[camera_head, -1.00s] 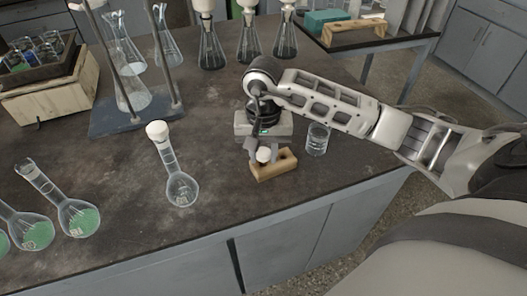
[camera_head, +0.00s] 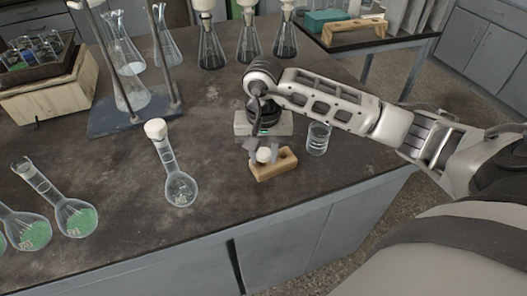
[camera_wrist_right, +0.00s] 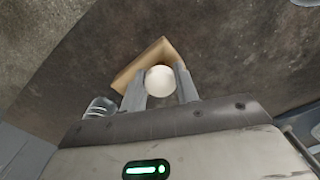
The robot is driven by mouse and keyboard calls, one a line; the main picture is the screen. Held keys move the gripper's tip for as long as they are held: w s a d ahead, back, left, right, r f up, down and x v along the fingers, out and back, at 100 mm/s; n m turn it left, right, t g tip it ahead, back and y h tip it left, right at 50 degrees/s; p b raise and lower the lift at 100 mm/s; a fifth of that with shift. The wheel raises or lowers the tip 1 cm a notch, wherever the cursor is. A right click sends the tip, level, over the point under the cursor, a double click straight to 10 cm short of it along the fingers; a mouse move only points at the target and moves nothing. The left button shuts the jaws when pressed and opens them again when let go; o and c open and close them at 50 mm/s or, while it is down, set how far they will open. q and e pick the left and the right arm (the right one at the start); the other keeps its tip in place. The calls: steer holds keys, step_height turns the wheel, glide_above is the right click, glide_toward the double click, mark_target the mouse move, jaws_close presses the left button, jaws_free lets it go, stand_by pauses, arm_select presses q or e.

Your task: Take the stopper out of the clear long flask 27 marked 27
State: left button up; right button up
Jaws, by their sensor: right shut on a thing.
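A clear long-necked flask (camera_head: 181,189) with a white stopper (camera_head: 155,128) in its neck stands on the dark bench, left of my right gripper. The mark on its bulb is too small to read. My right gripper (camera_head: 263,153) points down over a small wooden block (camera_head: 273,171) and is shut on a white round-topped piece (camera_head: 264,155). The right wrist view shows this white piece (camera_wrist_right: 160,81) between the two fingers, in front of the block (camera_wrist_right: 150,60). Whether it touches the block, and what is under its top, is hidden. My left gripper is not in view.
Long-necked flasks with green contents (camera_head: 76,219) stand at the left. A stand with a blue-grey base (camera_head: 110,121) is behind. A small glass beaker (camera_head: 317,140) is close to the block's right. Several stoppered conical flasks (camera_head: 248,45) stand at the back.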

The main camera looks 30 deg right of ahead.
steer(key=shift+f+b, duration=0.5)
steer(key=shift+b, duration=0.15)
steer(key=shift+s+f, duration=0.1)
steer(key=shift+f, duration=0.05)
